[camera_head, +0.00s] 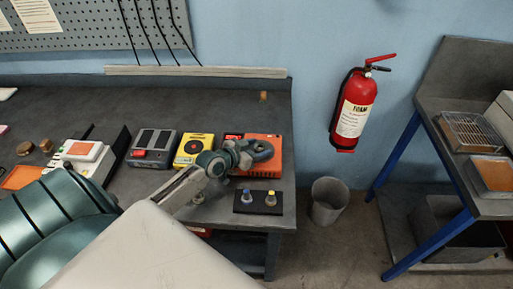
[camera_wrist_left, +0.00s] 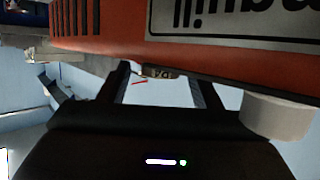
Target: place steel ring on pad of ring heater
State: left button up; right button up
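My left gripper (camera_head: 262,150) is over the orange device (camera_head: 278,146) at the right end of the bench; its fingers are not clear in the head view. In the left wrist view my left gripper (camera_wrist_left: 165,83) has two dark fingers spread apart, with nothing visible held between them. The orange housing (camera_wrist_left: 105,32) fills the top of that view, close to the fingers. A pale grey cylinder (camera_wrist_left: 275,118) shows beside the right finger. I cannot make out a steel ring or the heater's pad for certain. My right gripper is not in view.
A yellow device (camera_head: 194,149) and a grey device (camera_head: 152,147) stand left of the orange one. A black stand (camera_head: 258,209) with small blue and yellow-topped parts lies in front. A bin (camera_head: 328,201) and a fire extinguisher (camera_head: 354,108) are beyond the bench's right edge.

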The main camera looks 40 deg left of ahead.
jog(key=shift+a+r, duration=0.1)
pick_arm(q)
jog(key=shift+r, duration=0.2)
jog(key=v, duration=0.5)
jog(key=shift+s+a, duration=0.1)
jog(key=shift+s, duration=0.25)
jog(key=p+v, duration=0.3)
jog(key=v, duration=0.3)
jog(key=shift+s+p, duration=0.15)
jog(key=shift+p, duration=0.2)
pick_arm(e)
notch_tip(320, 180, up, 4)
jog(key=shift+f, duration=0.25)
